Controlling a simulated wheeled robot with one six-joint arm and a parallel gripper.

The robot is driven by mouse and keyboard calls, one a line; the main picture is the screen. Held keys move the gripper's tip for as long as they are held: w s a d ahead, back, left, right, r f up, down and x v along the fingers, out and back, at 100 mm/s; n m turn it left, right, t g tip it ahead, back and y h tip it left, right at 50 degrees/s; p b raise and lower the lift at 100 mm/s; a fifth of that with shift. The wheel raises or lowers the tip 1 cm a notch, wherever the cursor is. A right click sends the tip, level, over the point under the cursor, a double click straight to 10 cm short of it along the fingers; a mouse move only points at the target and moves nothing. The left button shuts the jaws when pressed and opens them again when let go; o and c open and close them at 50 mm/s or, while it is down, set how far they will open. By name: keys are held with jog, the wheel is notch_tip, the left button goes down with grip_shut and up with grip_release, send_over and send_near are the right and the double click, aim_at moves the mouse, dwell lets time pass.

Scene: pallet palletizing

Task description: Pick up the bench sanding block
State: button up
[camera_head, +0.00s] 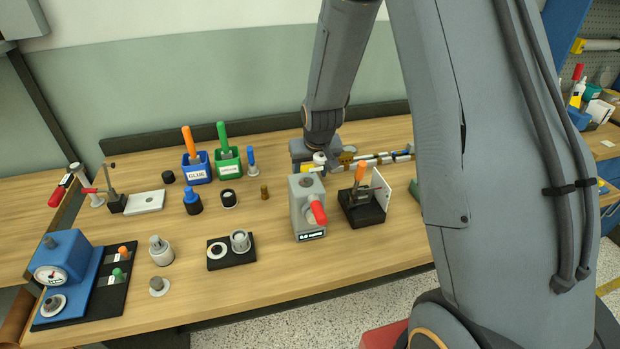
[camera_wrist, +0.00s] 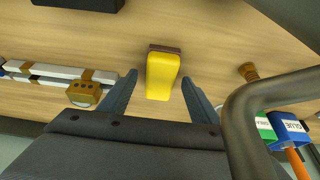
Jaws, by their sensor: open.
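The bench sanding block, a yellow block with a brown edge (camera_wrist: 162,76), lies on the wooden bench in the wrist view. It sits between and just beyond the fingertips of my gripper (camera_wrist: 158,82). My gripper is open, with one finger on each side of the block and visible gaps.
A grey device with a red handle (camera_head: 306,207) and a black stand with an orange handle (camera_head: 362,204) stand in front of my gripper. Long rods (camera_wrist: 60,74) lie to one side. A brown peg (camera_wrist: 248,72) and blue and green bins (camera_head: 197,170) are on the other.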

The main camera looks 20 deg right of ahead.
jog(key=c, duration=1.2)
notch_tip(320, 180, up, 11)
jog(key=b, duration=0.2)
jog(key=shift+f+b, duration=0.2)
jog(key=shift+b, duration=0.15)
